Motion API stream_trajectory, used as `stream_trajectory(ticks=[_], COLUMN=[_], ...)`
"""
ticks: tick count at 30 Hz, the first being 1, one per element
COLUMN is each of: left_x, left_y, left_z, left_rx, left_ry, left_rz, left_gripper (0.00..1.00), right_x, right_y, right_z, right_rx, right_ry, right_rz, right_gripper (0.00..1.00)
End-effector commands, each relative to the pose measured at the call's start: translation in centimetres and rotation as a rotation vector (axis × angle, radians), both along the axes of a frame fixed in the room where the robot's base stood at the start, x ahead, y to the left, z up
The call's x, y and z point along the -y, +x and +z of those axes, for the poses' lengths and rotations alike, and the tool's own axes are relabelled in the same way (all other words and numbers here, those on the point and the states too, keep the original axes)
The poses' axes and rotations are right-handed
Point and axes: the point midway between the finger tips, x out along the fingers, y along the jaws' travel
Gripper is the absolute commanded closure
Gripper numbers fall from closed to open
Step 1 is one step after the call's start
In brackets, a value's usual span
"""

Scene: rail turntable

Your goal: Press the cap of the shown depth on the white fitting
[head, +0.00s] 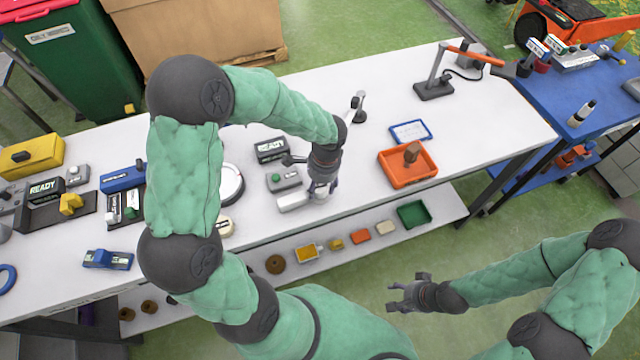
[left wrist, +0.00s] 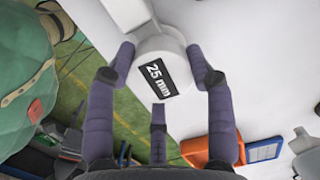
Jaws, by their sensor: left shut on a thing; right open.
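My left gripper (head: 322,188) is low over the front part of the white table. In the left wrist view its fingers (left wrist: 163,78) are shut on a white round cap (left wrist: 150,72) with a black label reading 25 mm. A pale block (head: 292,202), possibly the white fitting's mount, lies just left of the gripper in the head view. A grey-white body (left wrist: 125,12) shows beyond the cap in the wrist view; whether the cap touches it I cannot tell. My right gripper (head: 410,290) is open and empty, out over the floor in front of the table.
An orange tray (head: 385,168) with a brown piece stands to the right, a blue-framed card (head: 411,131) behind it. Small parts lie on the lower shelf (head: 450,208).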

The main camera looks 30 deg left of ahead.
Motion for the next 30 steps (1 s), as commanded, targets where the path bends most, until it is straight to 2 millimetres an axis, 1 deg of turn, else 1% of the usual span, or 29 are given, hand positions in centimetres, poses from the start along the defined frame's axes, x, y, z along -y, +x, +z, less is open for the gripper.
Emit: stream_trajectory(ticks=[9,18,30], left_x=[0.0,0.0,0.01], left_y=[0.01,0.0,-0.02], left_z=[0.0,-0.47,-0.4], left_rx=[0.0,0.0,0.005], left_ry=[0.0,0.0,-0.004], left_rz=[0.0,0.0,0.0], left_gripper=[0.63,0.63,0.63], right_x=[0.0,0.0,0.0], right_y=[0.0,0.0,0.01], right_z=[-0.01,-0.38,-0.34], right_rx=[0.0,0.0,0.0], right_ry=[0.0,0.0,0.0], right_rz=[0.0,0.0,0.0], right_gripper=[0.42,0.42,0.42])
